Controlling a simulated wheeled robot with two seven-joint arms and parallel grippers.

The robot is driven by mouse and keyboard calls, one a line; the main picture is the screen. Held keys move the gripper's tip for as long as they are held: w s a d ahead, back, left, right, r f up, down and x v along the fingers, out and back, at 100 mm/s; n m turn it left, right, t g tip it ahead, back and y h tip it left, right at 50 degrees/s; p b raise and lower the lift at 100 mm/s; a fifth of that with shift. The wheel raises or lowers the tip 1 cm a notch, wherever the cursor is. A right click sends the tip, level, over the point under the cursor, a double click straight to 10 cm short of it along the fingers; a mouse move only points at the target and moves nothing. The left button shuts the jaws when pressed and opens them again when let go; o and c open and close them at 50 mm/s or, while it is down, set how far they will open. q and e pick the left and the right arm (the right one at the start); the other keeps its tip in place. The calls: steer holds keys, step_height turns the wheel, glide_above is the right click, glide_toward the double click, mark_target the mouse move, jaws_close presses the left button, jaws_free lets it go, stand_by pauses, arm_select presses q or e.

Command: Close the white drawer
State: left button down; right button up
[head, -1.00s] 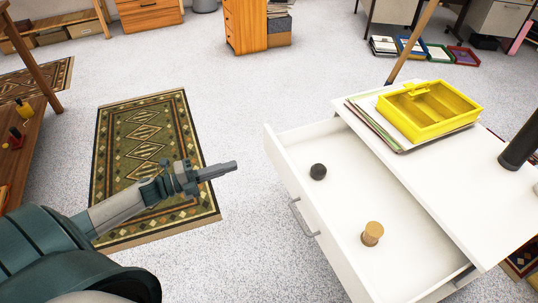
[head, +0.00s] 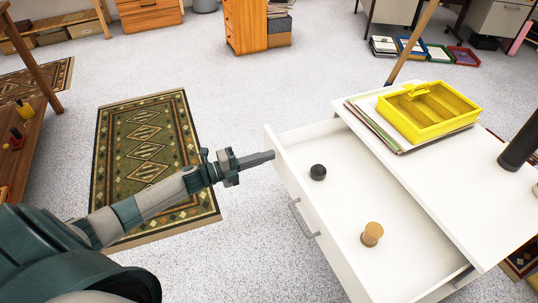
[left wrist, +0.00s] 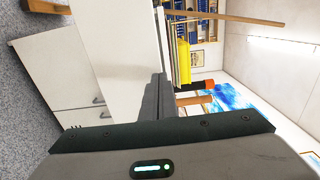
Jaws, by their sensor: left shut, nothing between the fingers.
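The white drawer (head: 345,235) is pulled out of the white cabinet (head: 480,185) toward the left in the head view. A dark round object (head: 318,172) and a tan spool-shaped object (head: 372,233) lie inside it. A grey handle (head: 303,219) is on its front. My left gripper (head: 272,156) is shut and empty, its tip close to the far end of the drawer front; I cannot tell whether it touches. In the left wrist view the shut fingers (left wrist: 156,98) point toward white furniture surfaces. My right gripper is not in view.
A yellow tray (head: 430,112) sits on papers on the cabinet top, with a dark cylinder (head: 518,148) at the right. A patterned rug (head: 150,160) lies on the floor at left. Wooden drawers (head: 245,25) stand behind. The floor between is clear.

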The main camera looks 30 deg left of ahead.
arm_select(q)
steer(key=shift+w+d, duration=0.45)
steer(key=shift+w, duration=0.15)
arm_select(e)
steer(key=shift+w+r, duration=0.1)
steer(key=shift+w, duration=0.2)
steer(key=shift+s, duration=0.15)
arm_select(q)
steer(key=shift+w+d, duration=0.3)
steer(key=shift+w, duration=0.05)
steer(key=b+x, duration=0.4)
steer(key=x, duration=1.8)
steer(key=shift+b, duration=0.35)
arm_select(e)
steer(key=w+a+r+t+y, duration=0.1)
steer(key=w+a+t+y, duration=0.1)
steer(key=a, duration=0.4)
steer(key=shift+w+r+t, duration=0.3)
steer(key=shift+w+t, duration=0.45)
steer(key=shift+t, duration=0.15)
